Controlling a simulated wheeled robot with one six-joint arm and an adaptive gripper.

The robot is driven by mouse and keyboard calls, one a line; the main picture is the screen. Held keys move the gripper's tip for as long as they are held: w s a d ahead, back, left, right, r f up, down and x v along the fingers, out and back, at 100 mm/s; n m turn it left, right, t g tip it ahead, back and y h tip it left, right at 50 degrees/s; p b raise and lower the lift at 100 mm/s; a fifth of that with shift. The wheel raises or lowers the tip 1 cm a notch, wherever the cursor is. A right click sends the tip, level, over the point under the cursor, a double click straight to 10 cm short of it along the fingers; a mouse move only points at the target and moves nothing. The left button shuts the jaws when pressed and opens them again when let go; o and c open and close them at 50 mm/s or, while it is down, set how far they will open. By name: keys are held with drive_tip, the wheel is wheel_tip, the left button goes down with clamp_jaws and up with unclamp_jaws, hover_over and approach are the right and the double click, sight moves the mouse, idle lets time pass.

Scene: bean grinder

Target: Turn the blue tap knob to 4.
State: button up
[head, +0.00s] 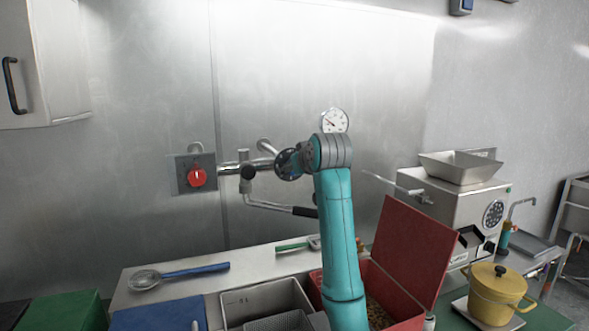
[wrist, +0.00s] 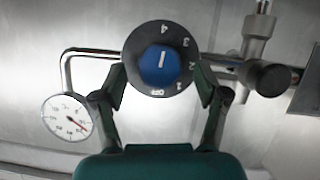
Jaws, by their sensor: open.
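The blue tap knob (wrist: 156,68) sits at the centre of a round black dial marked OFF, 1, 2, 3 and 4 in the wrist view. The knob's short white mark lies on its upper half in the picture, in line with the 4. My gripper (wrist: 160,82) is open, with one dark green finger at each side of the dial. I cannot tell whether the fingertips touch its rim. In the head view my teal arm and wrist block most of this area, and the gripper is hard to make out there.
A red knob (head: 197,177) on a grey plate is to the left, with metal pipes between. A black-ended tap lever (head: 304,211) lies below. A red open box (head: 420,255) and a grinder (head: 462,215) stand lower right.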

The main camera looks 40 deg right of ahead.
drive_tip(key=v, duration=0.9)
drive_tip(key=shift+s+a, duration=0.1)
